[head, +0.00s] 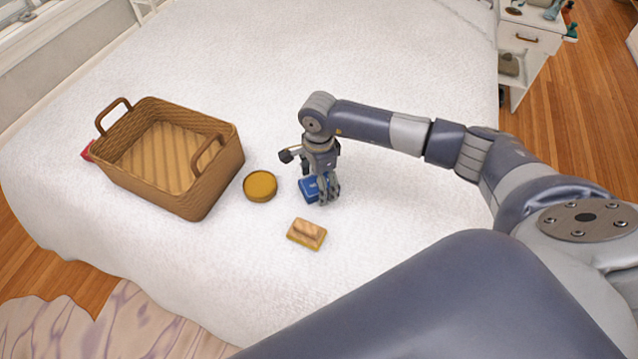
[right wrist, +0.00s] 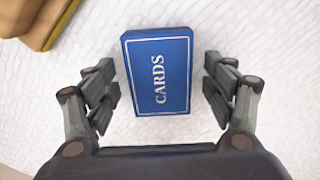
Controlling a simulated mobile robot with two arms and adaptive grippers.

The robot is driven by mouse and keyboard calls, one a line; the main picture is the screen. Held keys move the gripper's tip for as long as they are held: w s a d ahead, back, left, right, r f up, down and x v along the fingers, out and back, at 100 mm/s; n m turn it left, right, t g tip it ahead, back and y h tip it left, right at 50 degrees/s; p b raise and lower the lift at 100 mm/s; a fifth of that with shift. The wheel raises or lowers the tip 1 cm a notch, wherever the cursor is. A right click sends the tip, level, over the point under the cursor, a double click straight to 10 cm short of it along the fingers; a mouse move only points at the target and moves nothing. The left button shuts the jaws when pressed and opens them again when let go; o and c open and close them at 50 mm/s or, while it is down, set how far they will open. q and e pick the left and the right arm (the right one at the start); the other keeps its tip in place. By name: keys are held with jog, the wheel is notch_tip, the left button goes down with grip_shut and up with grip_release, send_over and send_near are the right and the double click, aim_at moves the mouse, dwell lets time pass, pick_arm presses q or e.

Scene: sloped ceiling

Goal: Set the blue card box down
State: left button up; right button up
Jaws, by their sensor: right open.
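The blue card box (head: 309,190) lies on the white bed cover, partly hidden by my right gripper in the head view. In the right wrist view the card box (right wrist: 158,72) shows its face with the word CARDS. My right gripper (head: 328,196) is just over the box. In the right wrist view the fingers of my right gripper (right wrist: 161,88) stand open on both sides of the box, with a gap on each side. My left gripper is not in view.
A wicker basket (head: 225,168) with two handles stands to the left, a red thing (head: 86,151) behind it. A round yellow tin (head: 260,186) and a brush-like wooden block (head: 306,234) lie near the box. The bed (head: 230,60) is clear behind. A white nightstand (head: 525,40) stands at back right.

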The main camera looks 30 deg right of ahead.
jog(key=shift+f, duration=0.15)
jog(key=c, duration=1.3)
jog(key=shift+c, duration=0.3)
